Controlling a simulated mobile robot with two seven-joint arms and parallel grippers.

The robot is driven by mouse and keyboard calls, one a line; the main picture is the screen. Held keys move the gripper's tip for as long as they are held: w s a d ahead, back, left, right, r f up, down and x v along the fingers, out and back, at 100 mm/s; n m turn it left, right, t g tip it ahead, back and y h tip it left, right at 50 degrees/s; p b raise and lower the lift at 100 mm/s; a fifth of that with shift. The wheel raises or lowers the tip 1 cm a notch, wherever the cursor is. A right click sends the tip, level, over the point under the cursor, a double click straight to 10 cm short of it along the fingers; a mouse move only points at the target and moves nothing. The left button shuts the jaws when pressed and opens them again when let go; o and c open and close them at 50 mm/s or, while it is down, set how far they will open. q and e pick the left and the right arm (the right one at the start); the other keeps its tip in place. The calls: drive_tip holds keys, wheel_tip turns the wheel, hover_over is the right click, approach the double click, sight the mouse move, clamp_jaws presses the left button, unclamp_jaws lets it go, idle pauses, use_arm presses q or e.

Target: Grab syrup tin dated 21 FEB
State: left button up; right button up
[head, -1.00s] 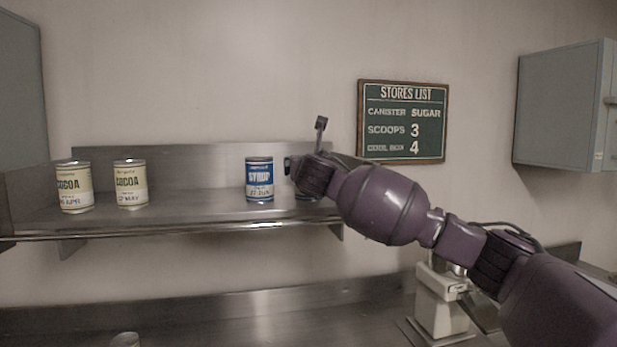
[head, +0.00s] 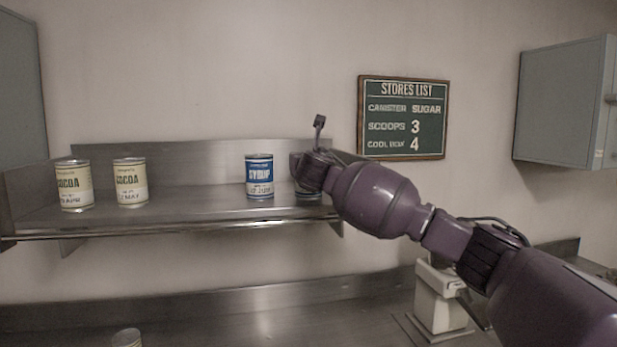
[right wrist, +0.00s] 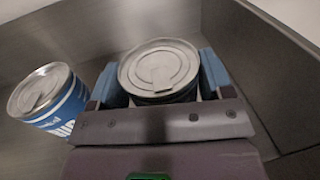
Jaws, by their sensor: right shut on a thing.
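A blue and white syrup tin (head: 259,177) stands upright on the steel shelf. Its date seems to end in JUN; the day is too blurred to read surely. My right gripper (head: 309,172) is just right of it, shut on a second tin (head: 308,194), which is mostly hidden in the head view. In the right wrist view the held tin's lid (right wrist: 158,68) sits between the blue fingers of the gripper (right wrist: 160,84); its label and date are hidden. The other syrup tin (right wrist: 47,98) stands apart to the left there. My left gripper is not in view.
Two cocoa tins (head: 74,186) (head: 130,184) stand at the shelf's left. The shelf (head: 195,204) has a front rail and a back wall; its middle left is clear. Another tin (head: 127,339) and a pale device (head: 440,300) are on the counter below.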

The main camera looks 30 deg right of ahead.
drive_tip(key=shift+c, duration=1)
drive_tip(key=shift+r, duration=0.1)
